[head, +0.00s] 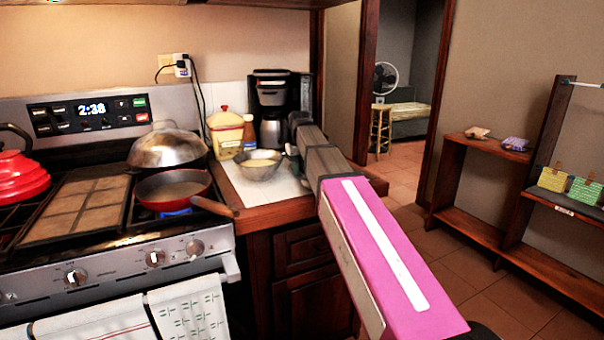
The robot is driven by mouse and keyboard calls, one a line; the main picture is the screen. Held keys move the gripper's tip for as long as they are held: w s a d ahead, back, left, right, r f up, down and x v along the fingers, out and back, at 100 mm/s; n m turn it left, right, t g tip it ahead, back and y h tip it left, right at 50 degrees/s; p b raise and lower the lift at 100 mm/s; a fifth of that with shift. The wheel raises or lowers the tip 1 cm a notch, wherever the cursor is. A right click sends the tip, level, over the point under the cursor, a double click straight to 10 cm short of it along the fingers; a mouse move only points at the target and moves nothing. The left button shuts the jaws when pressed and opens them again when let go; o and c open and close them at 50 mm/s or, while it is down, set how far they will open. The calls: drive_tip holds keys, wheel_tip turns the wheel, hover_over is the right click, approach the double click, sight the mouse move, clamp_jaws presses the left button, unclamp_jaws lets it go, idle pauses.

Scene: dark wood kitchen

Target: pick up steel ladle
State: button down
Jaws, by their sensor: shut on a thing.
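A shiny steel bowl-shaped thing (259,166), which looks like the bowl of the steel ladle, is at the right end of the white counter surface, in front of the coffee maker. Its inside looks pale. My gripper (291,158) is at its right side, beyond the grey end of my pink arm. The gripper is small in view and partly hidden by my arm. It is shut at the ladle's right side, where a handle would be. The handle itself is hidden. I cannot tell whether the ladle touches the counter.
A coffee maker (274,100) with a steel carafe stands just behind.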

sight(300, 169)
wheel_tip(300, 169, up, 10)
idle(0.6)
drive_tip(key=shift+a, duration=0.1)
idle(0.5)
